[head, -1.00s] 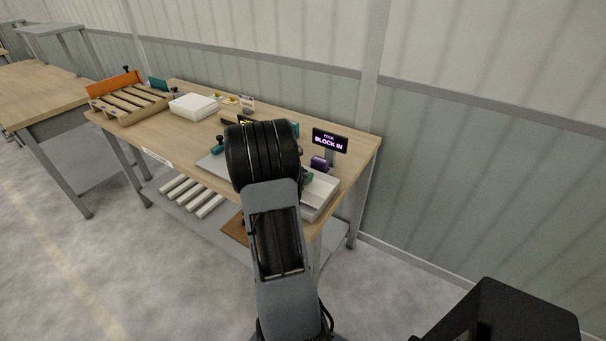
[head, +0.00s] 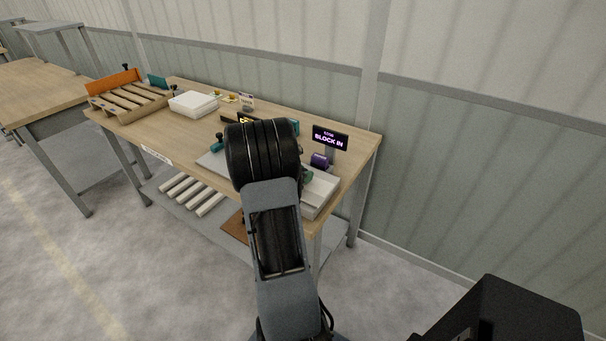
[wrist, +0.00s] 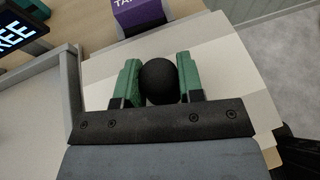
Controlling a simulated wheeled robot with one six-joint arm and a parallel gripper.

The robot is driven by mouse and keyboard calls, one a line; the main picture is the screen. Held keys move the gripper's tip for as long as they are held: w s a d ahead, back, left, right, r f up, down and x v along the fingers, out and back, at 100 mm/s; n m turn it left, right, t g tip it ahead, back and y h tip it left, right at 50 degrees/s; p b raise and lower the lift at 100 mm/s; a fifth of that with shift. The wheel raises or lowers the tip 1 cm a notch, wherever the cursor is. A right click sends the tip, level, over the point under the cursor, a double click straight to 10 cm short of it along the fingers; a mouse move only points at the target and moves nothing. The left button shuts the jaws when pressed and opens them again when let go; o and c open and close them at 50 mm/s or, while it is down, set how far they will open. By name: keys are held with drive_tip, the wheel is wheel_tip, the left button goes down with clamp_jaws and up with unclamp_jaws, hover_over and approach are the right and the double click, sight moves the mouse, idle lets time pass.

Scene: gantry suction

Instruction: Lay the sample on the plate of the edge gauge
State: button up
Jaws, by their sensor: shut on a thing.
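My gripper (wrist: 161,85) has green fingers on both sides of a black round knob or ball (wrist: 158,80) in the wrist view, and is shut on it. Below it is a pale, flat-topped block or plate (wrist: 225,52); I cannot tell whether the black thing is fixed to it. In the head view my arm hides most of the gripper, and the pale box-like piece (head: 318,197) shows at the table's right end. I cannot make out the sample or name the edge gauge for certain.
A purple block (wrist: 138,14) stands just beyond the gripper. A dark display (wrist: 18,32) reading "FREE" is at upper left. In the head view, a "BLOCK IN" display (head: 330,139), a white box (head: 193,104) and a slatted wooden rack (head: 128,101) stand on the table (head: 165,135).

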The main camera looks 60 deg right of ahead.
drive_tip(key=shift+f, duration=0.2)
drive_tip(key=o, duration=1.2)
drive_tip(key=shift+c, duration=0.2)
drive_tip(key=v, duration=1.4)
drive_tip(key=shift+b, duration=0.4)
